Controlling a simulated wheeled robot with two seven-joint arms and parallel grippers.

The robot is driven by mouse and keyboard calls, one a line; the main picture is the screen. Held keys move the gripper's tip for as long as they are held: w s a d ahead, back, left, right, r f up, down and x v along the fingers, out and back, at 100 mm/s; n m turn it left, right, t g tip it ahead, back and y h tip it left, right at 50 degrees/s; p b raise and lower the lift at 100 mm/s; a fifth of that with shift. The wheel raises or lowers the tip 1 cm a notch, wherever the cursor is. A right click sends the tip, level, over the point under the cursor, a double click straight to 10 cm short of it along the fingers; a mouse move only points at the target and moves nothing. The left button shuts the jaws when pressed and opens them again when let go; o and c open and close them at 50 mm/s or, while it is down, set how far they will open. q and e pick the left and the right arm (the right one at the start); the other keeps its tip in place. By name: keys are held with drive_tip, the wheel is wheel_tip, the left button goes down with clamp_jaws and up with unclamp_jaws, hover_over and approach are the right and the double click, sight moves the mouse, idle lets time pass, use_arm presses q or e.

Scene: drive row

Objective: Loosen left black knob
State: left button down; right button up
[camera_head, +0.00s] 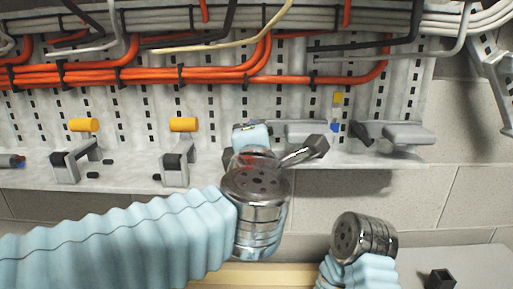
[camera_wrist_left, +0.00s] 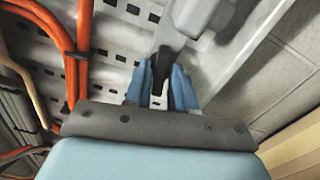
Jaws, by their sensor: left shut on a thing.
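My left gripper (camera_head: 251,135) is at the shelf edge, at the left end of a grey fixture (camera_head: 296,129). In the left wrist view its two blue fingers (camera_wrist_left: 160,85) are closed around the black knob (camera_wrist_left: 166,66), which leads up to the grey fixture. The gripper hides this knob in the head view. A second black knob (camera_head: 359,133) sticks out from the similar grey fixture (camera_head: 405,132) to the right, apart from both arms. My right wrist (camera_head: 364,238) shows low in the head view; its gripper fingers are not visible.
Two grey brackets with black ends (camera_head: 58,160) (camera_head: 172,162) and orange cylinders (camera_head: 84,125) (camera_head: 183,124) stand on the left of the shelf. Orange hoses (camera_head: 140,75) cross the perforated panel above.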

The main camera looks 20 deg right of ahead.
use_arm(q)
drive_tip(key=shift+f+n+b, duration=0.2)
drive_tip(key=shift+n+b, duration=2.2)
drive_tip(key=shift+n, duration=1.4)
drive_tip(key=c, duration=1.1)
unclamp_jaws()
drive_tip(key=shift+c, duration=0.2)
drive_tip(key=shift+r, duration=0.1)
drive_tip(key=shift+s, duration=0.1)
drive_tip(key=v, duration=1.3)
drive_tip(key=shift+s, duration=0.35)
